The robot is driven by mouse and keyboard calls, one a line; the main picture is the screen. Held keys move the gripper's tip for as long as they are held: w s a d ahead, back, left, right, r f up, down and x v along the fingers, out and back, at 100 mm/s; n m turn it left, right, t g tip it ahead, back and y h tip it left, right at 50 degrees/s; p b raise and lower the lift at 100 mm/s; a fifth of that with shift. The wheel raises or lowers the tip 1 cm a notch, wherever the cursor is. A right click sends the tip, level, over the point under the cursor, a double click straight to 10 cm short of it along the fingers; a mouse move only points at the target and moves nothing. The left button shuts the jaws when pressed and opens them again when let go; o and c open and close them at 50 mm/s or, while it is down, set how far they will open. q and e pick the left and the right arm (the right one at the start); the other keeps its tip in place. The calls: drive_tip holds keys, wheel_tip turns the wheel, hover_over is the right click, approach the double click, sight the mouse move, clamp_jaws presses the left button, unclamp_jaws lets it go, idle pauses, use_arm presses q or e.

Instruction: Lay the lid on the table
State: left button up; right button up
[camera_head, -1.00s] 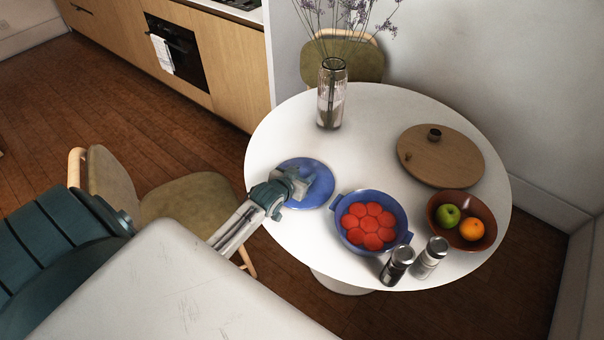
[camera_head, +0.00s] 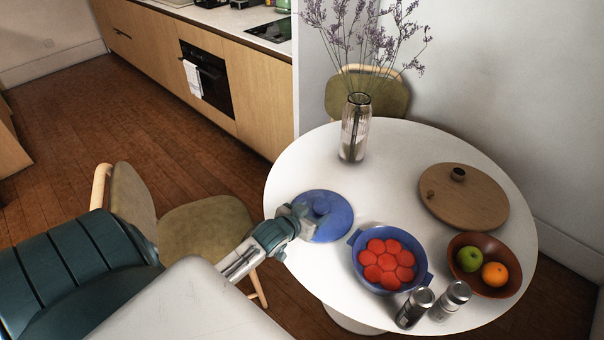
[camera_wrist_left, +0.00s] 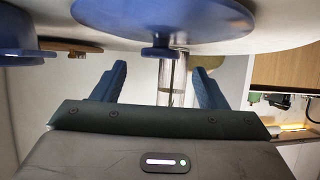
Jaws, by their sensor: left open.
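The round blue lid (camera_head: 336,222) lies flat on the white round table (camera_head: 395,165), left of the blue pot (camera_head: 427,282), with its knob up. The pot is open and red round pieces show inside it. My left gripper (camera_head: 304,217) is at the lid's left edge, its fingers open, and partly hides that edge. In the left wrist view, which looks upside down, the lid (camera_wrist_left: 165,15) and its knob show beyond and between the two open, empty fingers (camera_wrist_left: 160,85). The fingers look clear of the knob. My right gripper is not in view.
A glass vase (camera_head: 355,128) with purple flowers stands at the back. A wooden board (camera_head: 470,200) lies at the right, with a brown fruit bowl (camera_head: 512,252) in front. Two shakers (camera_head: 415,307) stand by the front edge. The table's middle is clear. A chair (camera_head: 208,228) stands left.

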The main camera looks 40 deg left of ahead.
use_arm(q)
drive_tip(key=v, duration=0.6)
drive_tip(key=shift+s+r, duration=0.1)
drive_tip(key=shift+s, duration=0.1)
